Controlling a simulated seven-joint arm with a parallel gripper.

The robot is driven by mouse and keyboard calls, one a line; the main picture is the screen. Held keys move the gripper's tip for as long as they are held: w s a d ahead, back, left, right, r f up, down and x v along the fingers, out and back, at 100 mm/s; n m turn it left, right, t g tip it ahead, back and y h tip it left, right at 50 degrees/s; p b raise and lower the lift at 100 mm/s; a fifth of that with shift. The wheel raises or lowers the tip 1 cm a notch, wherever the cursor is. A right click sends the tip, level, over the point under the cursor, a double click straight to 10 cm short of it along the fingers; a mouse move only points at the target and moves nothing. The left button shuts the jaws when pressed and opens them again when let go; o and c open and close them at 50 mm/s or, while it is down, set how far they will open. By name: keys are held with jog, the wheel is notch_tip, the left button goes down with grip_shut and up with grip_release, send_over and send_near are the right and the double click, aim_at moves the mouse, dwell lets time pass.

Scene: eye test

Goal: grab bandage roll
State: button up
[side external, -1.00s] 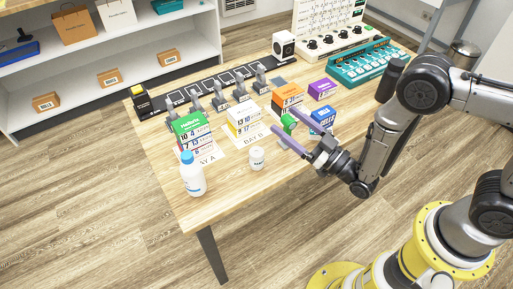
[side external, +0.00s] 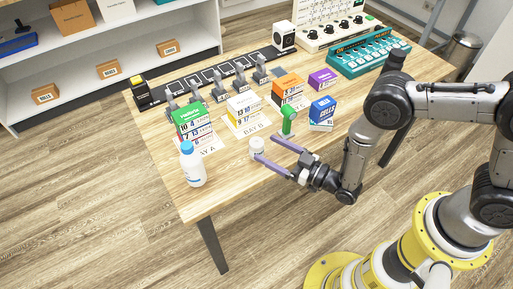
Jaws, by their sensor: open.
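The bandage roll appears to be the small white cylinder (side external: 257,146) with dark print, standing near the front edge of the wooden table; its print is too small to read. My gripper (side external: 266,147) is open, with two long purple fingers pointing left. Nothing is held.
A white bottle with a blue cap (side external: 192,165) stands to the left. A green upright item (side external: 288,121) stands just behind the far finger, with a blue box (side external: 322,110) to its right. Stacked boxes (side external: 193,128) stand farther back. Bare table (side external: 222,180) lies in front.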

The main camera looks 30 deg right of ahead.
aim_at(257, 142)
jog(key=x, duration=0.5)
jog(key=shift+a, duration=0.1)
jog(key=shift+s, duration=0.1)
jog(key=shift+c, duration=0.2)
grip_shut()
jog(key=shift+r, duration=0.1)
